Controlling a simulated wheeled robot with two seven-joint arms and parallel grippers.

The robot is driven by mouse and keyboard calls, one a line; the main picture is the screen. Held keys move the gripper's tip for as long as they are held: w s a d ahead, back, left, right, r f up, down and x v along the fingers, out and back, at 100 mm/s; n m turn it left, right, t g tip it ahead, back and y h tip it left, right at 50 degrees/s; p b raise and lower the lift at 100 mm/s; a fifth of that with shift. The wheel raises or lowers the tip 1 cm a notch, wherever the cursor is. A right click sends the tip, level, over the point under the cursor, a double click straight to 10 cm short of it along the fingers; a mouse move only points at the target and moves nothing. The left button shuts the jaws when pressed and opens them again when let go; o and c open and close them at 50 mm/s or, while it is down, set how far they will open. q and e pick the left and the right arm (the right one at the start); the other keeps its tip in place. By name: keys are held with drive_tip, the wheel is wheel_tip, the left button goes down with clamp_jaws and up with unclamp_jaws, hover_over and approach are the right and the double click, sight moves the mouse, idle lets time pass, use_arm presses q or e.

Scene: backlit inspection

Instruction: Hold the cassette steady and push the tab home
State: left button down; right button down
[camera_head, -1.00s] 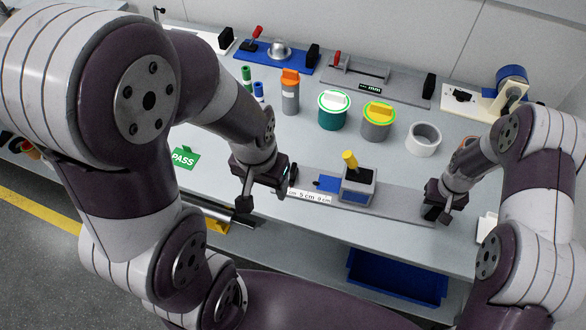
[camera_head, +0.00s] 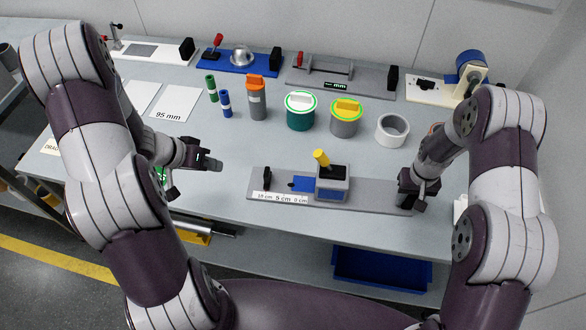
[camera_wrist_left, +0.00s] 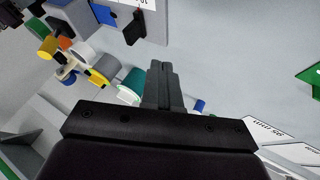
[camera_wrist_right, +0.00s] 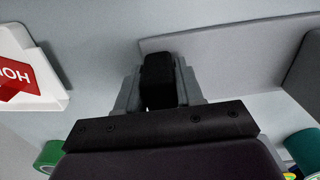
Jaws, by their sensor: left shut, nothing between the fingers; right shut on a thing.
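A grey block-shaped cassette (camera_head: 333,189) with a dark top and an upright yellow peg (camera_head: 321,158) sits on a long grey base plate (camera_head: 375,195). A flat blue tab (camera_head: 303,184) sticks out of its left side, above a white scale strip. The tab also shows at the top of the left wrist view (camera_wrist_left: 103,13). My left gripper (camera_head: 214,165) is shut and empty, left of the plate and clear of it. My right gripper (camera_head: 411,205) is shut on a black block (camera_wrist_right: 158,80) at the plate's right end. The block is mostly hidden in the head view.
A black block (camera_head: 267,178) stands at the plate's left end. Behind are a teal-green pot (camera_head: 300,115), a yellow-lidded pot (camera_head: 344,122), a white ring (camera_head: 392,131) and an orange-capped bottle (camera_head: 257,103). A blue bin (camera_head: 380,270) sits below the table's front edge.

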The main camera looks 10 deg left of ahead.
drive_tip(key=shift+s+f, duration=0.1)
drive_tip(key=shift+s, duration=0.05)
use_arm(q)
hover_over(256, 185)
drive_tip(key=a, duration=0.4)
drive_tip(key=f, duration=0.8)
drive_tip(key=shift+s+d, duration=0.1)
drive_tip(key=shift+d, duration=1.8)
drive_tip(key=d, duration=0.7)
drive_tip(key=w+d, duration=0.1)
drive_tip(key=d, duration=0.3)
drive_tip(key=shift+w+r, duration=0.1)
drive_tip(key=shift+a, duration=0.15)
